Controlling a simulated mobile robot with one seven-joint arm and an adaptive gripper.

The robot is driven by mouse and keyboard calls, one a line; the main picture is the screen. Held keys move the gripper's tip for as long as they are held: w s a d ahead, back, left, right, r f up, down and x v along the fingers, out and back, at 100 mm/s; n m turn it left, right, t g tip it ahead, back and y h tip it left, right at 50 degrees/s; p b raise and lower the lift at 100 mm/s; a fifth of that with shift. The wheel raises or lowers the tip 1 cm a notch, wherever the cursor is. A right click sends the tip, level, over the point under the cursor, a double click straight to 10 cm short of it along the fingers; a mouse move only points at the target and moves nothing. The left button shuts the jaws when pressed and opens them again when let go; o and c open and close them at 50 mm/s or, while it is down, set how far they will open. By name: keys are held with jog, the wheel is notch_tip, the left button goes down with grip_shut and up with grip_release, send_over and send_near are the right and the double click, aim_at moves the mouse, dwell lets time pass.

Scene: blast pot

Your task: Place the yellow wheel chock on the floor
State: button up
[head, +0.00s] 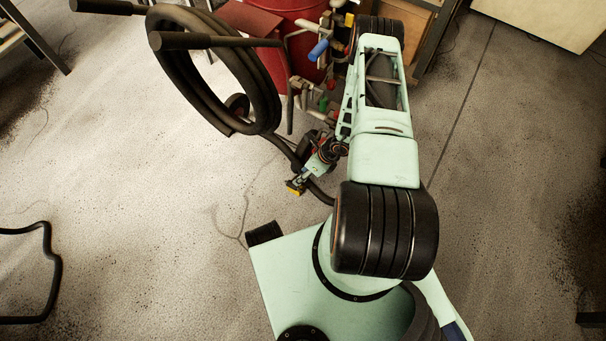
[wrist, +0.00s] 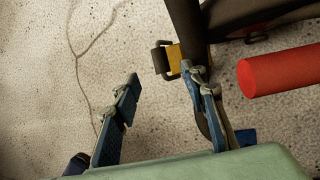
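The wheel chock (wrist: 174,58) shows in the wrist view as a small yellow block with a dark grey piece at its left. It is just beyond the tip of my right finger, beside a thick black hose. In the head view the yellow chock (head: 294,188) is a small patch at the end of my arm. My gripper (wrist: 163,80) is open, its two blue fingers wide apart with only speckled floor visible between them. Whether the right fingertip touches the chock, and whether the chock rests on the floor, I cannot tell.
A red blast pot (head: 290,45) with valves stands behind my gripper. A coiled black hose (head: 265,85) hangs on its handles at the left. A red cylinder (wrist: 280,72) is right of my fingers. The floor (head: 130,190) at left is mostly clear, with a thin crack.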

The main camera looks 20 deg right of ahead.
aim_at(291, 184)
jog(key=b+x, duration=0.4)
jog(key=x, duration=0.7)
jog(key=shift+b, duration=0.4)
jog(key=shift+r, duration=0.1)
grip_shut()
